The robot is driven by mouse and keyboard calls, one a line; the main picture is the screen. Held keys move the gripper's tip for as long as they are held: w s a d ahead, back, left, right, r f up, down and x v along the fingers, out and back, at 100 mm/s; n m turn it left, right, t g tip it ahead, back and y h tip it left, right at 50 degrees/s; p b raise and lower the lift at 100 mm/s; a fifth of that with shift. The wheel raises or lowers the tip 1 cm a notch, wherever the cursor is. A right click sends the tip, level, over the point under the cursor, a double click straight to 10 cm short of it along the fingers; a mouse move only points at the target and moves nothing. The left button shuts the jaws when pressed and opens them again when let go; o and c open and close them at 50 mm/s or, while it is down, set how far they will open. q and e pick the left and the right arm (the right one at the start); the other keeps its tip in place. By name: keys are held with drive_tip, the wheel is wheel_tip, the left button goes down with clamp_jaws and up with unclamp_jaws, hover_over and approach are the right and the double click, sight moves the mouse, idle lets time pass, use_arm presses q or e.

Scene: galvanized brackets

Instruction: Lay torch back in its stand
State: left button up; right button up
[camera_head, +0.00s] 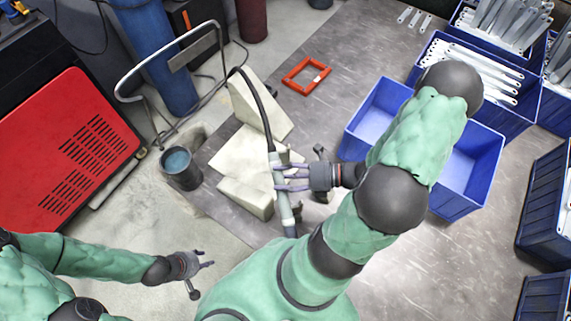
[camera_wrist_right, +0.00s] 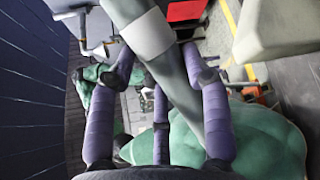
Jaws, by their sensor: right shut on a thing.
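The torch (camera_head: 276,172) is a pale grey handle with a white band and a black cable running up from it in the head view. My right gripper (camera_head: 281,179) is shut on its handle. In the right wrist view the torch (camera_wrist_right: 172,75) passes slantwise between my purple fingers (camera_wrist_right: 180,72), its white band above them. The torch overlaps the cream blocks and the table edge, so I cannot tell its height. A small dark fixture (camera_head: 320,153) stands just right of the torch, partly hidden; I cannot tell whether it is the stand. My left gripper (camera_head: 204,272) is open and empty, low over the floor.
Cream blocks (camera_head: 247,195) lie left of the torch on the grey table (camera_head: 345,45). A red-orange frame (camera_head: 305,76) lies behind. A dark bucket (camera_head: 181,168) and red machine (camera_head: 75,150) stand left.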

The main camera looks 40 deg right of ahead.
drive_tip(key=shift+s+a+r+p, duration=0.25)
drive_tip(key=shift+r+p, duration=0.2)
drive_tip(key=shift+r, duration=0.15)
wheel_tip(320, 180, up, 11)
drive_tip(key=p, duration=1.3)
drive_tip(key=w+d+f+b, duration=0.5)
drive_tip(key=f+b, duration=0.1)
drive_tip(key=f, duration=0.2)
drive_tip(key=w+d+f+b, duration=0.4)
drive_tip(key=d+f+b, duration=0.1)
drive_tip(key=f, duration=0.2)
wheel_tip(320, 180, down, 9)
drive_tip(key=b, duration=0.7)
drive_tip(key=shift+a+f, duration=0.2)
drive_tip(key=shift+w+f, duration=0.1)
drive_tip(key=shift+f, duration=0.3)
drive_tip(key=o, duration=1.3)
drive_tip(key=shift+o, duration=0.2)
